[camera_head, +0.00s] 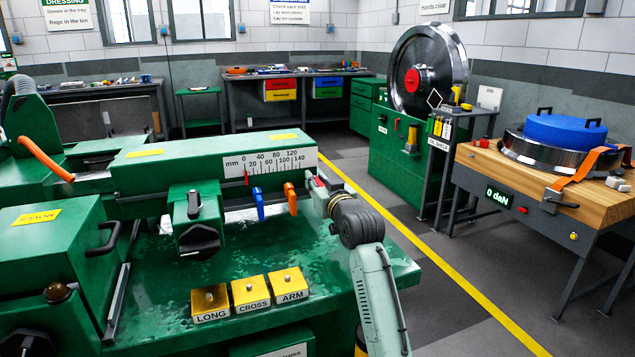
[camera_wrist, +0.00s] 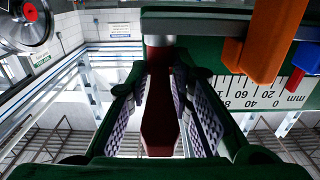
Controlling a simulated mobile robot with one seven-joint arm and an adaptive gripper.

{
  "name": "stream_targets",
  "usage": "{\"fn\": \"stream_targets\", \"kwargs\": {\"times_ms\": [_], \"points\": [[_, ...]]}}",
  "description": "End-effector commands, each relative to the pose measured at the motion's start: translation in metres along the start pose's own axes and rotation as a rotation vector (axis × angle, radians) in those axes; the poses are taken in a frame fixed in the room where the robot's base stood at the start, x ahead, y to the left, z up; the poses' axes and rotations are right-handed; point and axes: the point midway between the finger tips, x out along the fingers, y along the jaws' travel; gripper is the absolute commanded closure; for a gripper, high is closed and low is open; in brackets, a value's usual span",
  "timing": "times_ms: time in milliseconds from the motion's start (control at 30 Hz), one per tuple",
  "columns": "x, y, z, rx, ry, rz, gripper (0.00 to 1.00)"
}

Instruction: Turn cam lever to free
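A dark red lever (camera_wrist: 160,115) stands between the two fingers of my gripper (camera_wrist: 162,85) in the wrist view. The patterned finger pads are on either side of it, with narrow gaps showing, so the gripper looks open around it. Contact at the tips is hard to judge. In the head view my gripper (camera_head: 322,190) is at the right end of the green machine's scale bar, and it mostly hides the red lever. An orange lever (camera_head: 290,199) and a blue lever (camera_head: 260,206) hang left of it; the orange lever (camera_wrist: 262,40) is nearby in the wrist view. No label names the cam lever.
A millimetre scale (camera_head: 275,166) runs along the bar above the levers. Yellow LONG, CROSS and ARM blocks (camera_head: 250,293) sit on the wet green bed below. A long orange handle (camera_head: 45,158) is at left. A bench (camera_head: 550,180) with a wheel stands at right.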

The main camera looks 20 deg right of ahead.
Motion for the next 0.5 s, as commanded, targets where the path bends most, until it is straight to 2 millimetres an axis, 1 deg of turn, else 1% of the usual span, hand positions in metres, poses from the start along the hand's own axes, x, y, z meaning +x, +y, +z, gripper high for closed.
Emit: {"fn": "stream_targets", "kwargs": {"times_ms": [33,233,500], "points": [[-0.0001,-0.0001,0.0000,0.000,0.000,0.000,0.86],[-0.0002,-0.0002,0.0001,0.000,0.000,0.000,0.99],[-0.0002,-0.0002,0.0002,0.000,0.000,-0.001,1.00]]}}
